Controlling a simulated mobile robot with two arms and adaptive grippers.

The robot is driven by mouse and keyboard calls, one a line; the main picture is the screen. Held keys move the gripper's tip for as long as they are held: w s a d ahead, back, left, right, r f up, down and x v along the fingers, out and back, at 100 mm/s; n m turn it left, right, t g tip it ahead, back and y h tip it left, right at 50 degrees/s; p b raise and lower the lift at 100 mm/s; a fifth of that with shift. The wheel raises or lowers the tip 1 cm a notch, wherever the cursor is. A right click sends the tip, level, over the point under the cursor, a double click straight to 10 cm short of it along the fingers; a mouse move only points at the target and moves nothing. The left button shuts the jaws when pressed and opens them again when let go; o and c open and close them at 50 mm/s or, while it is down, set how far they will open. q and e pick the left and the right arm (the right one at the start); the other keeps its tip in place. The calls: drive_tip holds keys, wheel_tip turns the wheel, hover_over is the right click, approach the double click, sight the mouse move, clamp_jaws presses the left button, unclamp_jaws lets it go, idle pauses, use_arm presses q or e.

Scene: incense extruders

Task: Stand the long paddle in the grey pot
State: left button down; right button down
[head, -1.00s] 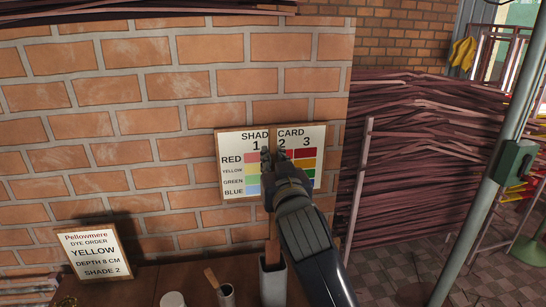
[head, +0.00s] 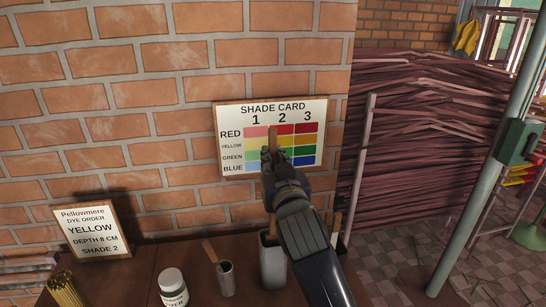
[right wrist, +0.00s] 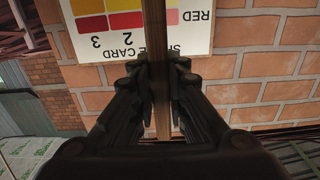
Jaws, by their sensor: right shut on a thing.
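The long wooden paddle (head: 273,139) is upright in my right gripper (head: 270,156), which is shut on it. Its upper end stands above the fingers, in front of the shade card. In the right wrist view the paddle (right wrist: 157,45) runs between the closed fingers (right wrist: 160,95). A lower stretch of the paddle shows below the gripper, at the mouth of the tall grey pot (head: 272,265). I cannot tell how deep its lower end is, as the pot wall hides it. My left gripper is not in view.
A small grey cup (head: 226,281) with a short wooden stick and a white jar (head: 173,287) stand left of the pot on the brown table (head: 135,272). A dye order sign (head: 92,232) leans at the brick wall. The shade card (head: 304,108) hangs behind my gripper.

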drive_tip(key=shift+f, duration=0.3)
drive_tip(key=c, duration=1.5)
unclamp_jaws()
drive_tip(key=shift+s, duration=0.15)
drive_tip(key=s, duration=0.4)
drive_tip(key=s+d, duration=0.1)
drive_tip(key=s, duration=0.2)
drive_tip(key=s+d, duration=0.1)
drive_tip(key=s, duration=0.3)
drive_tip(key=shift+s+d, duration=0.2)
drive_tip(key=shift+s, duration=0.1)
